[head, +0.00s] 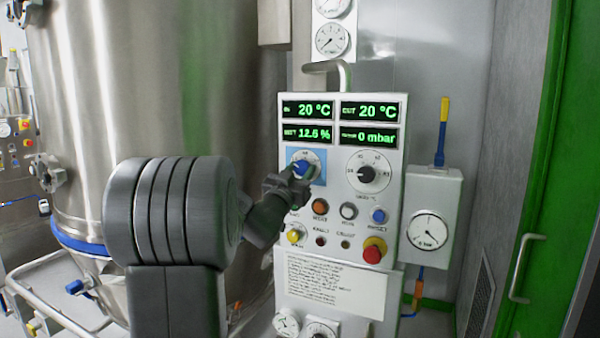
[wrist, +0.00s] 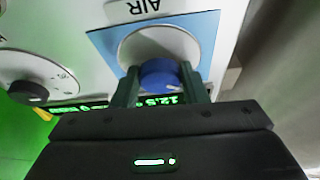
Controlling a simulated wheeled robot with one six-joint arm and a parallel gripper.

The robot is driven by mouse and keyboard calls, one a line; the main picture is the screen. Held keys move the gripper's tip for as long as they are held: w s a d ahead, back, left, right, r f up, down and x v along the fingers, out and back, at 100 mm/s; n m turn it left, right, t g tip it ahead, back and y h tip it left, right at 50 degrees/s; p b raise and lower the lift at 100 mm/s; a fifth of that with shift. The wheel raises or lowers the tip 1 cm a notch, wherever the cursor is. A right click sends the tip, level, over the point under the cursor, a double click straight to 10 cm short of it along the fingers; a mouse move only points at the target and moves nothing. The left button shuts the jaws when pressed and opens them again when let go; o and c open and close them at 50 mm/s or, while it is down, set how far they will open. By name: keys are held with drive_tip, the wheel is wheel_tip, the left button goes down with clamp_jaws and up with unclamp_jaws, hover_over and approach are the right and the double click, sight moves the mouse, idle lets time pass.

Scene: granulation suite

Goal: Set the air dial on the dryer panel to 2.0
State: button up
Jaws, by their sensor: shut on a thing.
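The air dial is a blue knob (head: 299,167) on a round white scale with a light blue backing plate (head: 319,178), at the upper left of the dryer panel (head: 335,215). In the wrist view the blue knob (wrist: 160,75) sits between the two dark green fingers of my gripper (wrist: 160,88), under an upside-down "AIR" label (wrist: 140,8). My gripper (head: 290,180) is shut on the knob, coming from the lower left in the head view. The scale's numbers and the knob's pointer are too small or hidden to read.
A black dial (head: 367,175) sits right of the air dial. Below are several buttons and a red emergency stop (head: 374,250). Green displays (head: 308,110) are above. A steel vessel (head: 150,90) stands left, a gauge box (head: 432,215) right.

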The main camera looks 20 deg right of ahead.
drive_tip(key=shift+m, duration=0.3)
drive_tip(key=m+g+h, duration=0.1)
drive_tip(key=m+g, duration=0.1)
drive_tip(key=m, duration=0.2)
drive_tip(key=m+g, duration=0.1)
drive_tip(key=m, duration=0.2)
drive_tip(key=shift+w+a+r+m+g+h, duration=0.1)
drive_tip(key=shift+w+m+g+h, duration=0.05)
drive_tip(key=shift+m+g+h, duration=0.25)
drive_tip(key=m+g+p, duration=0.1)
drive_tip(key=m, duration=0.2)
drive_tip(key=m+g+p, duration=0.1)
drive_tip(key=m+g, duration=0.1)
drive_tip(key=m, duration=0.2)
drive_tip(key=shift+p, duration=0.3)
drive_tip(key=o, duration=1)
drive_tip(key=shift+c, duration=0.2)
drive_tip(key=shift+a, duration=0.1)
drive_tip(key=b+v, duration=0.2)
drive_tip(key=v, duration=1.1)
drive_tip(key=shift+a+r+b, duration=0.25)
drive_tip(key=shift+a+b, duration=0.05)
drive_tip(key=shift+a, duration=0.1)
